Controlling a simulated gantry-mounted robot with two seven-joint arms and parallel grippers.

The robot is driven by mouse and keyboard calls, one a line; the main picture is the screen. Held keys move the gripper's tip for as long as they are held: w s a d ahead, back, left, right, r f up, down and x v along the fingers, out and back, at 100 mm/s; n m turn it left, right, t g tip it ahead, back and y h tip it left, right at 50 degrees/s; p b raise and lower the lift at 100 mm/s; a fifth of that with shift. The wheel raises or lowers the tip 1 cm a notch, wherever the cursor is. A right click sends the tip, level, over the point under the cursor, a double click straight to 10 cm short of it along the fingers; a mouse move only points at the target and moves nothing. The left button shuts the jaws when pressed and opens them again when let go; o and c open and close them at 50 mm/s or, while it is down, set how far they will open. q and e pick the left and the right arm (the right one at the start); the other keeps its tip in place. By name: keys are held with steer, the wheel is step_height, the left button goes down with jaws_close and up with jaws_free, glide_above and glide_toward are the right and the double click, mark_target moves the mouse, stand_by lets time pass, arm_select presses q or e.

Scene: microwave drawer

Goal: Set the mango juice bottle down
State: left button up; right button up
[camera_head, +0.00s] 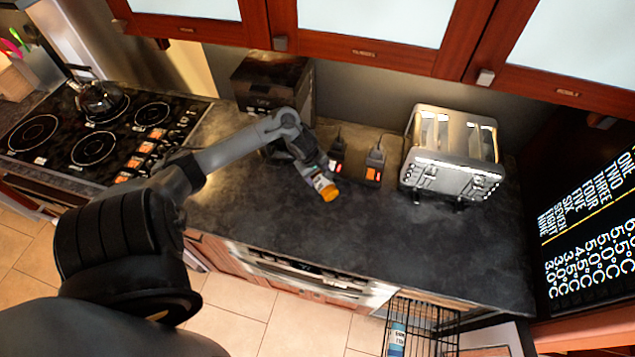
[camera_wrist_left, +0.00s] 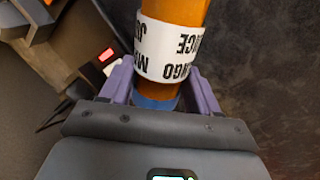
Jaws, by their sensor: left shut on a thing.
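The mango juice bottle (camera_head: 329,193) is orange with a white label and is in my left gripper (camera_head: 312,172) over the dark counter, in the middle of the head view. It looks tilted, its orange end pointing away from the gripper. I cannot tell whether it touches the counter. In the left wrist view the bottle (camera_wrist_left: 170,50) shows its upside-down label, and the purple fingers of the left gripper (camera_wrist_left: 158,92) are shut around its blue lower part. My right gripper is not in view.
A dark box (camera_head: 275,85) stands behind my arm. The stove with a kettle (camera_head: 98,97) is at left. The counter (camera_head: 410,250) is clear in front. A wire rack (camera_head: 430,322) is below.

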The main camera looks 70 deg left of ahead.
arm_select(q)
steer(key=shift+f+b, duration=0.45)
steer(key=shift+f, duration=1.5)
steer(key=shift+f, duration=0.15)
steer(key=o, duration=1.3)
steer(key=shift+o, duration=0.2)
